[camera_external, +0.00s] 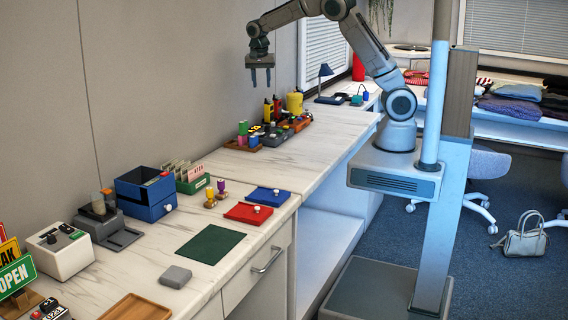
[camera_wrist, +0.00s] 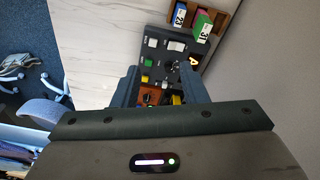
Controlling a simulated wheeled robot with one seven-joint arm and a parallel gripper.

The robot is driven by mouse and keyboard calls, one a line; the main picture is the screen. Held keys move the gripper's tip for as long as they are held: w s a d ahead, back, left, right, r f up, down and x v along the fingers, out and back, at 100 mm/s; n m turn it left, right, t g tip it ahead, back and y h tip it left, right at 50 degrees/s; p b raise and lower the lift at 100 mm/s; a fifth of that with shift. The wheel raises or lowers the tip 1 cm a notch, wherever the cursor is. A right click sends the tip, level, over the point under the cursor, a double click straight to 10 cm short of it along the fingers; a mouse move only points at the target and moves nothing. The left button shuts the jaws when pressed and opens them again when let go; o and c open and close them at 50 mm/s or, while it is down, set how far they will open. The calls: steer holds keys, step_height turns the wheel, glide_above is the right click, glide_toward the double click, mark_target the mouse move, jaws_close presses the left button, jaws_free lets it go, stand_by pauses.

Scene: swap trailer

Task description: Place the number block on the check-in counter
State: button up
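Number blocks stand in a wooden tray at the top of the wrist view: a blue one marked 23 (camera_wrist: 180,15) and a green one that seems to read 31 (camera_wrist: 203,27). In the external view, small coloured blocks (camera_external: 242,128) stand in a wooden tray (camera_external: 233,146) against the wall. I cannot tell which block the task means. A long marble-topped counter (camera_external: 335,130) runs along the wall; no check-in label is readable on it. My gripper (camera_external: 261,82) hangs above the counter, fingers down, apart and empty. In the wrist view, its fingers (camera_wrist: 158,88) frame a dark control panel.
The dark panel (camera_wrist: 160,60) with buttons lies below my gripper. A yellow container (camera_external: 295,103) stands behind the blocks. Nearer are a blue box (camera_external: 147,197), red tray (camera_external: 247,213), blue tray (camera_external: 267,196) and green mat (camera_external: 208,244). Bare marble lies right of the blocks.

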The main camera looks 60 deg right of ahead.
steer(key=s+a+r+n+t, duration=0.1)
steer(key=s+n, duration=0.6)
steer(key=s, duration=0.9)
steer(key=s+a+r+n+t+y, duration=0.1)
steer(key=s+n, duration=0.6)
steer(key=s, duration=0.8)
steer(key=shift+s+a+r+n+t+y, duration=0.35)
steer(key=shift+a+r+t, duration=0.2)
steer(key=shift+a, duration=0.3)
steer(key=shift+o, duration=0.5)
